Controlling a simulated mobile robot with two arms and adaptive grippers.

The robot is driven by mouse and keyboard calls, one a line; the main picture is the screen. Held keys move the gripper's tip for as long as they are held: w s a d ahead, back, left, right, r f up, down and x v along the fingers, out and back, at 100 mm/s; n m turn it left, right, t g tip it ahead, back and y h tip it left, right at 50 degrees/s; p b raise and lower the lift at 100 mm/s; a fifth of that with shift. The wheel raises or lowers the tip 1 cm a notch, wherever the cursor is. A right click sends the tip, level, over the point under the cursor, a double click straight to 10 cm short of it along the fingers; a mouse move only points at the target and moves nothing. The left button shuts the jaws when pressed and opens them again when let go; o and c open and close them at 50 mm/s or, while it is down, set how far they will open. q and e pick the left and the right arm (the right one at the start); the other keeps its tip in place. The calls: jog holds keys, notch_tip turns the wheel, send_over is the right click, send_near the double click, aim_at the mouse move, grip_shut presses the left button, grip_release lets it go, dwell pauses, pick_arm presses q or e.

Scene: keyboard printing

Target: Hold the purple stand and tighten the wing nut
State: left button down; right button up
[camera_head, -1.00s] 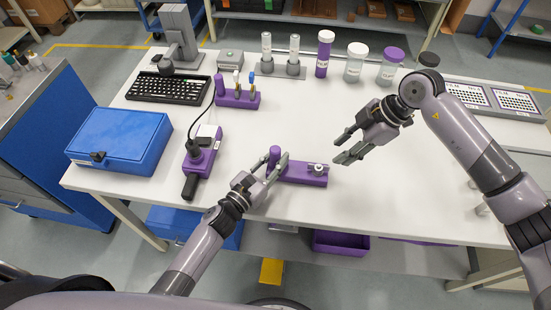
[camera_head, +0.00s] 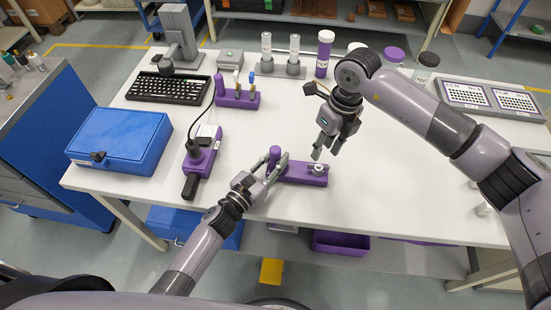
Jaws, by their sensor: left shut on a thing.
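The purple stand (camera_head: 296,173) lies on the white table near its front edge, with an upright purple post at its left end. The wing nut (camera_head: 318,169) is a small grey metal piece on top of the stand's right end. My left gripper (camera_head: 277,168) is shut on the post at the stand's left end. My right gripper (camera_head: 323,153) points down just above the wing nut, its fingers apart and empty. The fingertips seem a little above the nut; I cannot tell whether they touch it.
A purple holder with a black-handled tool (camera_head: 203,160) and a blue case (camera_head: 120,140) stand to the left. A keyboard (camera_head: 168,88), a purple rack (camera_head: 238,98) and several bottles line the back. The table right of the stand is clear.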

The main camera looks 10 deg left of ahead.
aim_at(320, 166)
jog(key=n, duration=0.3)
jog(key=n+h, duration=0.1)
jog(key=n, duration=0.1)
jog(key=shift+w+a+r+n, duration=0.15)
jog(key=shift+a+r+n, duration=0.05)
jog(key=shift+n, duration=0.2)
jog(key=shift+f+n, duration=0.15)
jog(key=shift+n, duration=0.25)
jog(key=shift+f, duration=4.4)
jog(key=shift+c, duration=0.3)
grip_shut()
jog(key=shift+d, duration=0.1)
